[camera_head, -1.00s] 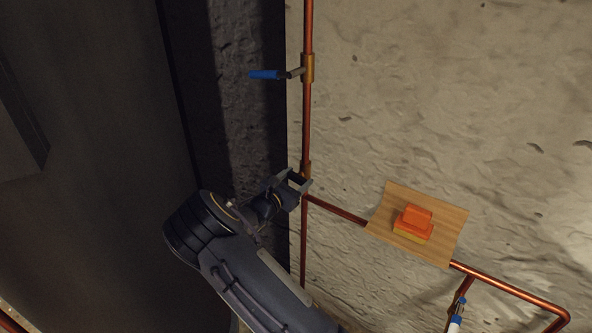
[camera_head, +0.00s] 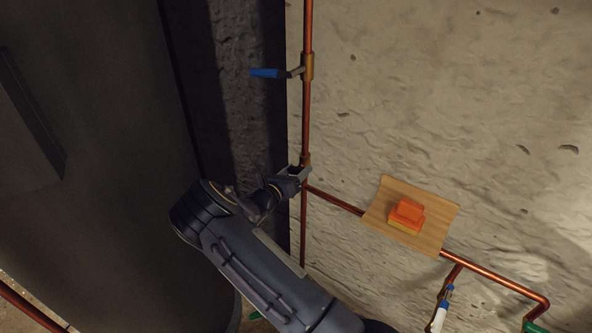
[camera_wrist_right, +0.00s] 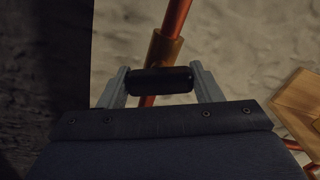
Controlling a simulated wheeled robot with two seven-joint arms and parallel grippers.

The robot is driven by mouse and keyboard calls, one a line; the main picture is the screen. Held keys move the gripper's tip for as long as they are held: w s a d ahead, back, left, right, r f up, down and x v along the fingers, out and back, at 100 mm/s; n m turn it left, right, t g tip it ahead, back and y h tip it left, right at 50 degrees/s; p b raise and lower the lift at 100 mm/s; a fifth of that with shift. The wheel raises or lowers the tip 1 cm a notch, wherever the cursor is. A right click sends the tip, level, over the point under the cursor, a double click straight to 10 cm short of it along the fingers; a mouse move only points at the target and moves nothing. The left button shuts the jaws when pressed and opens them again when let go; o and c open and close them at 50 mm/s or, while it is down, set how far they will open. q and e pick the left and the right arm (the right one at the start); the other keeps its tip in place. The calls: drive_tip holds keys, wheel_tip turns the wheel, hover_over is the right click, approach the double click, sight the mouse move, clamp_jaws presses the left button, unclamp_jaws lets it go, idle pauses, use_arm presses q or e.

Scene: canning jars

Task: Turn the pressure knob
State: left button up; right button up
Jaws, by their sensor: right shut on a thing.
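A black cylindrical knob (camera_wrist_right: 160,81) sits in front of the copper pipe in the right wrist view, beside a brass fitting. My right gripper (camera_head: 299,174) is at the pipe joint in the head view, where the upright pipe meets the side branch. In the wrist view its two grey fingers (camera_wrist_right: 162,86) are on either side of the black knob and shut on it. The head view does not show the knob clearly behind the fingers. My left gripper is in neither view.
A blue-handled valve (camera_head: 268,73) is on the upright copper pipe (camera_head: 307,120) above. A wooden board (camera_head: 441,225) with an orange-and-yellow block (camera_head: 406,215) is at the right, by the side pipe. A blue-and-white handle (camera_head: 440,315) is lower right. A dark panel (camera_head: 100,130) stands left.

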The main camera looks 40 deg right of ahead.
idle(0.3)
drive_tip(key=o, duration=1)
drive_tip(key=shift+c, duration=0.2)
drive_tip(key=shift+a, duration=0.1)
drive_tip(key=v, duration=0.7)
drive_tip(key=shift+a, duration=0.35)
drive_tip(key=shift+s, duration=0.2)
